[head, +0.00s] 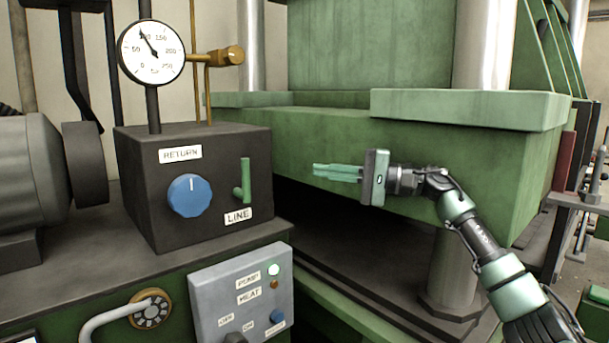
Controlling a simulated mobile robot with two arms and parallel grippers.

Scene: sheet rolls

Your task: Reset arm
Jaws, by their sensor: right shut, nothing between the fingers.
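My right gripper (337,172) is shut and empty, with its green fingers pointing left. It is in front of the green press block, to the right of the dark control box. A gap shows between its fingertips and the green lever marked LINE (243,182). My right arm comes in from the lower right. My left gripper is not in the head view.
The dark box (200,235) carries a blue RETURN knob (186,195) and a round gauge (151,52). Below is a grey panel (215,297) with a lit lamp (274,269). The green press (440,150) stands behind my right gripper, with a steel column (452,265) below.

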